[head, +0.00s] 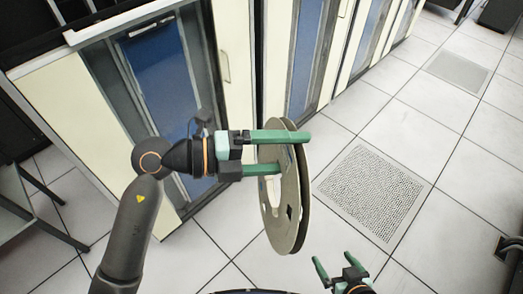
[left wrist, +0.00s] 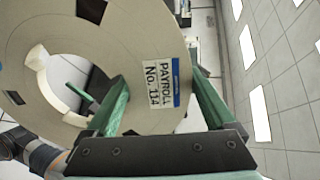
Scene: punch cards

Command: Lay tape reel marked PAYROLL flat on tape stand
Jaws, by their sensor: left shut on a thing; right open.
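The tape reel (head: 275,212) is a grey-beige disc with cut-outs and a round centre hole. In the left wrist view the reel (left wrist: 112,30) carries a white and blue label (left wrist: 160,88) reading PAYROLL No. 114. My left gripper (head: 277,153) is shut on the reel near its upper rim, with green fingers on either side. The reel hangs tilted on edge, in the air above the floor. My right gripper (head: 335,266) is open and empty, low in the head view, apart from the reel. I cannot make out a tape stand in either view.
Tall cream cabinets (head: 233,70) with blue-dark glass doors run along the back and left. A dark table frame (head: 30,205) stands at the left edge.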

